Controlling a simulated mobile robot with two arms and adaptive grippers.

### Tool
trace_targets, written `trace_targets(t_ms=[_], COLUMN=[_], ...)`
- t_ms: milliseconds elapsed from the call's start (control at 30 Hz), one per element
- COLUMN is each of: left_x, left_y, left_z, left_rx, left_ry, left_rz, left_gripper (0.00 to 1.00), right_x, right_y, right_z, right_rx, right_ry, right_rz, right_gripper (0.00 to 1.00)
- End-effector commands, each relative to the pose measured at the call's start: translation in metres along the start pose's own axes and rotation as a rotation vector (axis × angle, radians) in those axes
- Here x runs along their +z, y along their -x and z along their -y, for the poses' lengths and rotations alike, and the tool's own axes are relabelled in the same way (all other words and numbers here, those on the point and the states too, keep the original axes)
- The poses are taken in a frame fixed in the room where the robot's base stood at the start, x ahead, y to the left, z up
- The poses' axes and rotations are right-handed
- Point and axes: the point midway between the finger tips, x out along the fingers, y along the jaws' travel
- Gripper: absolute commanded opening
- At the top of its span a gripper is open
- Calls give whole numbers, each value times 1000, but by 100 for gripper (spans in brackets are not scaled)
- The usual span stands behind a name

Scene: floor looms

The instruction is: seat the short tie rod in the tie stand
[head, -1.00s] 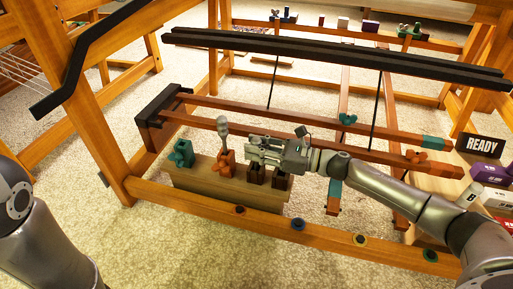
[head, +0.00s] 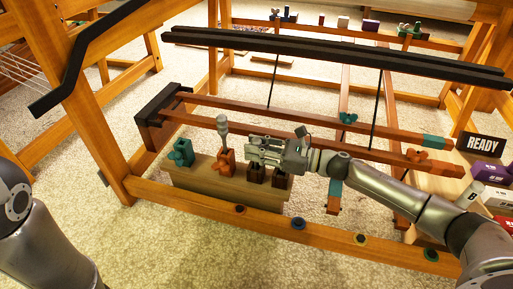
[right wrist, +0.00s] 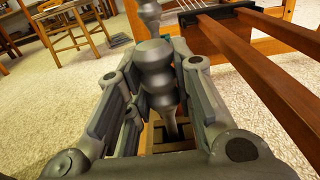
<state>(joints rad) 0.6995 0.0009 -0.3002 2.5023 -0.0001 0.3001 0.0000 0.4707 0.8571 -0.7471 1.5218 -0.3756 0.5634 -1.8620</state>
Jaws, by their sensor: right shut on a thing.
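My right gripper (head: 250,151) is over the low wooden stand (head: 205,186), its fingers pointing left. In the right wrist view a grey turned rod (right wrist: 158,75) with rounded bulges is upright between the fingers, which are shut on it. Its lower end runs down towards brown blocks and is partly hidden. In the head view a grey knobbed rod (head: 224,128) stands upright above the orange block (head: 226,162), just left of the fingertips. I cannot tell if both views show one rod. My left arm shows at the left edge, its gripper out of frame.
The stand also carries a teal block (head: 180,152) and dark brown blocks (head: 281,177). Long brown beams (head: 300,124) run close behind the gripper. A wooden frame rail (head: 320,236) crosses in front. A READY sign (head: 485,146) and boxes are at right.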

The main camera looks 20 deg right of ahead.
Motion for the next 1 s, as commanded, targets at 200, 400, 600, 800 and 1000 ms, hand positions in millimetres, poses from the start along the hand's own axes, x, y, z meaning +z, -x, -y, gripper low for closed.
trace_targets(t_ms=[200,400,600,800,1000], left_x=[-1,-2,-2,-2,-3], left_y=[7,12,12,12,12], left_z=[-2,-2,-3,-2,-2], left_rx=[0,1,0,0,0], left_ry=[0,0,0,0,0], left_rz=[2,3,3,3,2], left_gripper=[48,48,48,48,48], right_x=[-8,-14,-15,-16,-16], right_y=[0,0,0,0,0], right_z=[0,0,0,0,0], right_rx=[0,0,0,-1,-1], right_ry=[-1,-1,-1,-1,-2], right_rz=[1,1,0,-1,-3], right_gripper=[0,0,0,0,32])
